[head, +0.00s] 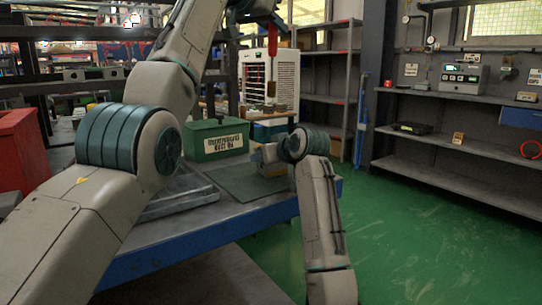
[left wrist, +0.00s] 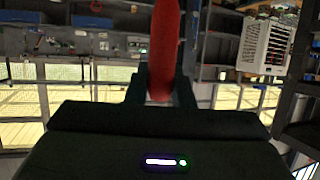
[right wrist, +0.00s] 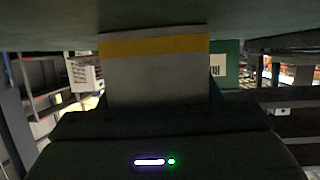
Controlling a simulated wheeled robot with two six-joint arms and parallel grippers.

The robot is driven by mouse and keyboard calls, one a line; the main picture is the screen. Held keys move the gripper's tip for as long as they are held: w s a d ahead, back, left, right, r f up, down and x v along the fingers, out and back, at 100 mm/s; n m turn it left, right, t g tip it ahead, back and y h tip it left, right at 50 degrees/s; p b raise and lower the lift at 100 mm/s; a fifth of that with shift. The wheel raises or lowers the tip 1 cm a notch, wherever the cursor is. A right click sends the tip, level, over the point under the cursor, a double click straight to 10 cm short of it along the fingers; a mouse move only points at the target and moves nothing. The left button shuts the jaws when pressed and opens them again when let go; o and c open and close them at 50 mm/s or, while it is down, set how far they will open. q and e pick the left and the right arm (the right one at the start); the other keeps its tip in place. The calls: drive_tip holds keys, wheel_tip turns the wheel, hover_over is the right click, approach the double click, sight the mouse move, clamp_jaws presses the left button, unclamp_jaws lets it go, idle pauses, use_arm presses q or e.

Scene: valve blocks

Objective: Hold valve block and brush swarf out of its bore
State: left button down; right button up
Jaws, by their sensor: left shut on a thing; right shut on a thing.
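My left gripper (head: 271,18) is raised high, at the top edge of the head view, shut on a red handle (head: 272,40) that hangs down from it. The red handle also shows between the fingers in the left wrist view (left wrist: 164,45); no bristles can be made out. My right gripper (head: 262,156) is low over the dark green mat (head: 235,185), shut on the valve block (right wrist: 155,75). The block is grey with a yellow band in the right wrist view, close to the mat. In the head view it is mostly hidden by my right arm, and its bore cannot be seen.
A green labelled box (head: 215,140) stands behind the mat. Metal rails (head: 180,200) lie left of it on the blue-edged table (head: 200,235). A white louvred cabinet (head: 270,78) stands farther back. A red bin (head: 20,150) is at the left. Green floor is open at the right.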

drive_tip(key=o, duration=1.4)
